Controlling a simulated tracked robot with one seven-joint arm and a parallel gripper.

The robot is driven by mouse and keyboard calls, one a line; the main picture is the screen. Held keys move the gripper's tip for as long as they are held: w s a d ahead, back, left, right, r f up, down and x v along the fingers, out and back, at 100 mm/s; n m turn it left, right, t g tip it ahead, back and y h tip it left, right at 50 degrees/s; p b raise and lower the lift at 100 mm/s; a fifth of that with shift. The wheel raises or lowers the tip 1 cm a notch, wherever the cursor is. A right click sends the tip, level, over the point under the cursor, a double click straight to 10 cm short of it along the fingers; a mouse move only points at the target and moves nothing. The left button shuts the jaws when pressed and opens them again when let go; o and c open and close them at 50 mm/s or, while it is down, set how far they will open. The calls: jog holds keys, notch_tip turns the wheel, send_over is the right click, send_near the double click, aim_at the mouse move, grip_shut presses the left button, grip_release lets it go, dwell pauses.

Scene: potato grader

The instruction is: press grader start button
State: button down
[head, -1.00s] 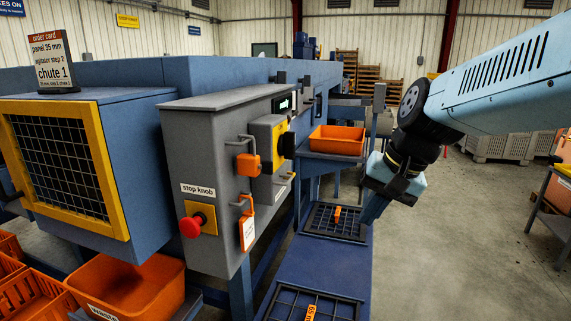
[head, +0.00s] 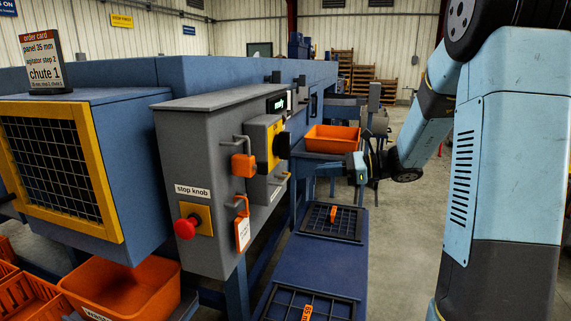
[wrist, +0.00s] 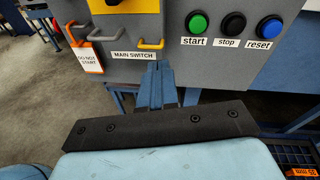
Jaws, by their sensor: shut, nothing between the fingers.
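The green start button (wrist: 197,23) is on the grey control panel (wrist: 180,55) in the wrist view, labelled "start". My gripper (wrist: 157,70) is shut and empty, its blue fingers pointing at the panel's lower part. Its tips appear below and left of the start button, near the main switch label; I cannot tell the exact gap to the panel. The black stop button (wrist: 233,24) and blue reset button (wrist: 269,27) sit to the right of start. The head view does not show the button faces.
The head view shows a lit display (head: 277,104), a red stop knob (head: 186,227) and an orange tray (head: 333,139) behind the panel.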

jog(key=w+d+m+t, duration=0.1)
jog(key=w+d+m, duration=0.1)
jog(key=w, duration=0.1)
jog(key=w+d+f+m+t+y, duration=0.1)
jog(key=shift+w+f+t, duration=0.1)
jog(key=shift+w+t, duration=0.2)
jog(key=shift+a, duration=0.1)
jog(key=x, duration=1.4)
